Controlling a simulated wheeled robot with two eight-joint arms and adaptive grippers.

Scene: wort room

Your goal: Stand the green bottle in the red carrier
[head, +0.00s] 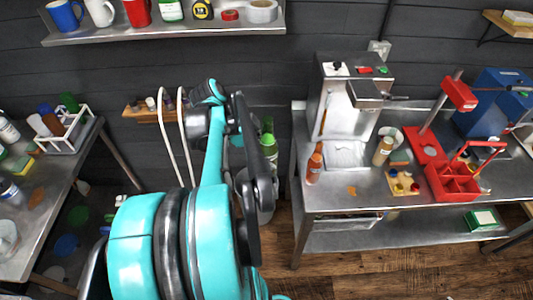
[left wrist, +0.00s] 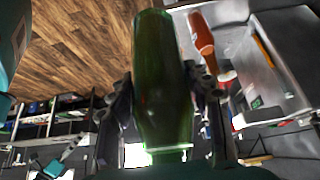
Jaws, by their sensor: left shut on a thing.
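The green bottle (left wrist: 160,85) fills the middle of the left wrist view, between the two fingers of my left gripper (left wrist: 165,100), which is shut on it. In the head view the green bottle (head: 269,145) is mostly hidden behind my arm, left of the steel bench. The red carrier (head: 440,184), a divided box with a raised handle, stands on the right part of that bench. My left gripper is well to the left of the carrier. Its inner compartments are too small to read clearly. My right gripper is in neither view.
The steel bench (head: 340,199) also holds an orange bottle (head: 314,167) at its left end, a tan bottle (head: 383,151), a small wooden block with pegs (head: 402,184) and a red stand (head: 425,145). A cluttered table (head: 40,205) is at left. Floor in front is clear.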

